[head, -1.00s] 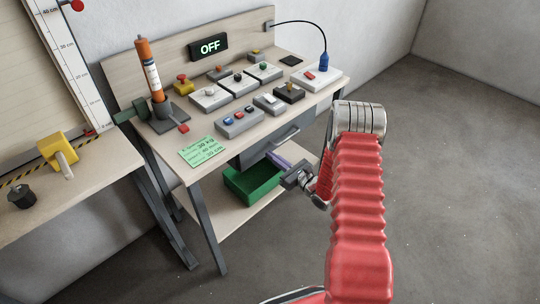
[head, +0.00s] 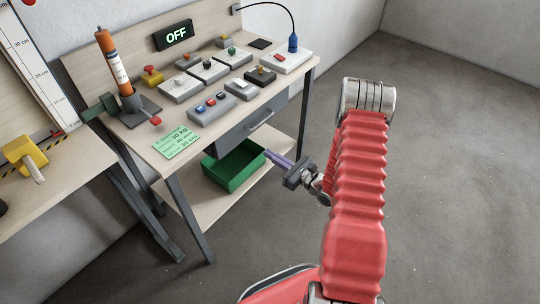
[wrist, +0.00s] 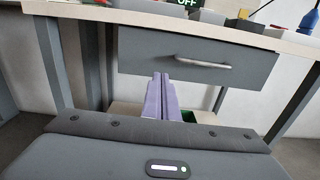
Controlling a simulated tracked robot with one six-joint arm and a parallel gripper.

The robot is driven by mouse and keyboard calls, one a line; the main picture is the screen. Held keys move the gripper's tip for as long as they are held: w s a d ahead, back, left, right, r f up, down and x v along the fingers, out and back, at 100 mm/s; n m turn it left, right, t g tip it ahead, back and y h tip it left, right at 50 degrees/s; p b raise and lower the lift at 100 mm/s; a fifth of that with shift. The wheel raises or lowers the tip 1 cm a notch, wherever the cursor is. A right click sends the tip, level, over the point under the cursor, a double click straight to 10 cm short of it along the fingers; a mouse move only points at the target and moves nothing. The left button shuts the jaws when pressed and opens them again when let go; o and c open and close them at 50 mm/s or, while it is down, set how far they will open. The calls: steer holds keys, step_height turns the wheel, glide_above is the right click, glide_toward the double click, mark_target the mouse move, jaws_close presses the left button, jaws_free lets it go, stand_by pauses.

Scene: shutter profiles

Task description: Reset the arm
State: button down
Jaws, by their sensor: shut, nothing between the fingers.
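My red arm (head: 355,190) rises at the right of the head view and folds back down toward the table. My gripper (head: 279,159) is shut and empty, its purple fingers together, in front of the table's right front side.
The table (head: 150,150) carries several switch boxes, a green note (head: 176,142), an orange-and-white tube (head: 113,62) and a sign reading OFF (head: 174,35). Its closed grey drawer (head: 240,133) is above a lower shelf (head: 195,203). Another bench stands at left. The floor at right is clear.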

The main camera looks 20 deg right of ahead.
steer(key=shift+f, duration=0.1)
steer(key=s+a+f+n+g+y, duration=0.2)
steer(key=s+a+n+g+y, duration=0.25)
steer(key=s+a, duration=0.3)
steer(key=s+a+r+n+g, duration=0.7)
steer(key=s+n+g, duration=0.3)
steer(key=s+g, duration=0.1)
steer(key=s+d+r+n+h, duration=0.4)
steer(key=s+r+n+h, duration=0.4)
steer(key=r+n+h, duration=0.3)
steer(key=s+a+r+n+t, duration=0.1)
steer(key=r+n+t, duration=0.1)
steer(key=r, duration=0.6)
steer(key=s+a+r+n+t+h, duration=0.1)
steer(key=a+r+n+t, duration=0.1)
steer(key=r, duration=0.5)
steer(key=shift+s+r+n+t, duration=0.25)
steer(key=shift+r+n+t, duration=0.2)
steer(key=shift+n, duration=0.2)
